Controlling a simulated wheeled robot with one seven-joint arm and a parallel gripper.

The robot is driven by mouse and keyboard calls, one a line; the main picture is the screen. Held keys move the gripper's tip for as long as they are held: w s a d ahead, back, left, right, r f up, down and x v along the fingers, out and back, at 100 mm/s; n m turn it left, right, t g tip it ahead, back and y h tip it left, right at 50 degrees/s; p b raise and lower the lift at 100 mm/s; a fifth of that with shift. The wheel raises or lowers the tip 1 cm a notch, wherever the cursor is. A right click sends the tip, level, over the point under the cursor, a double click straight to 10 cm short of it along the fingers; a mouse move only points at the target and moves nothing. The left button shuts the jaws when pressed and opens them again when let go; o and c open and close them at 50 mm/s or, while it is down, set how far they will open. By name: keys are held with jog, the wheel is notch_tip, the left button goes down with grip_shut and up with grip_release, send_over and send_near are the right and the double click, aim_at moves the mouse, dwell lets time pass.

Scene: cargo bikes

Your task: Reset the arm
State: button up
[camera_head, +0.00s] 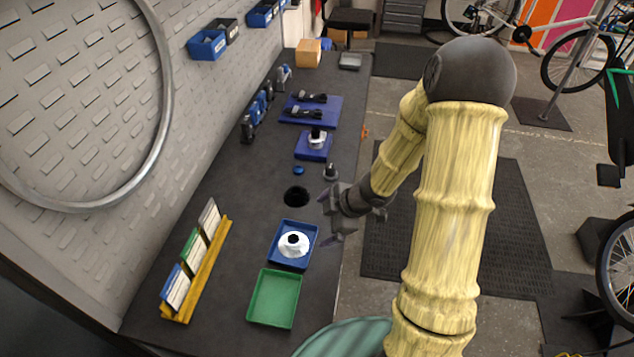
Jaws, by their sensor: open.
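My arm, with pale yellow ribbed links and a dark grey joint, rises on the right side of the head view and bends back toward the workbench (222,300). My gripper (328,217) is dark grey. It is at the right edge of the bench, right of a round dark hole and close to the upper right of a blue tray. Its two fingers are spread apart, and I see nothing between them.
A blue tray (275,257) with a white round part (293,244) and an empty green tray (274,298) lie near the front. A yellow card rack (197,274) stands left. Blue mats (326,108) with dark tools lie farther back. Bikes stand at right.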

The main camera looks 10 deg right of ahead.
jog(key=s+d+r+m+h, duration=0.3)
jog(key=d+r+m+h, duration=0.2)
jog(key=r+m, duration=0.3)
jog(key=s+a+r+m+g, duration=0.1)
jog(key=s+a+r+m, duration=0.1)
jog(key=s+m, duration=0.7)
jog(key=shift+a+r, duration=0.35)
jog(key=shift+r, duration=0.5)
